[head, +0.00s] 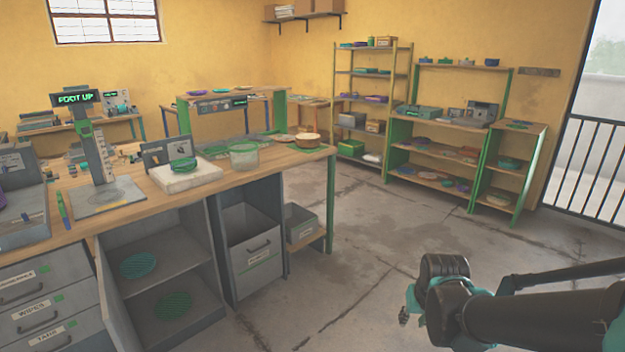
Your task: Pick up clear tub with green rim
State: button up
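A clear tub with a green rim (244,155) stands upright on the wooden bench top (135,205), near its right part. It sits between a white block with green discs on it and a round tan-topped container. My gripper (405,316) is at the lower right, over the concrete floor, well apart from the bench and the tub. Its fingers are small and dark in this view, and I cannot tell whether they are open or shut.
The white block (186,177) is left of the tub and the round container (307,141) is right of it. A "FOOT UP" press stand (103,160) stands farther left. Shelves (440,130) line the back wall. The floor (350,250) right of the bench is clear.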

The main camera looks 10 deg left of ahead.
aim_at(243, 155)
jog(key=k+j, duration=0.15)
jog(key=j, duration=0.25)
jog(key=k+j, duration=0.2)
jog(key=j, duration=0.2)
jog(key=k+j+u, duration=0.1)
jog(key=j+u, duration=0.2)
jog(key=k+j+u, duration=0.1)
jog(key=j+u, duration=0.2)
jog(key=j, duration=0.15)
jog(key=j+u, duration=0.4)
jog(key=u, duration=0.15)
jog(key=i+l, duration=0.2)
jog(key=l, duration=0.2)
jog(key=i+l, duration=0.2)
jog(key=l, duration=0.15)
jog(key=i+l, duration=0.15)
jog(key=l, duration=0.25)
jog(key=i+l, duration=0.2)
jog(key=l, duration=0.15)
jog(key=i+l, duration=0.2)
jog(key=l, duration=0.2)
jog(key=i+l, duration=0.2)
jog(key=l, duration=0.15)
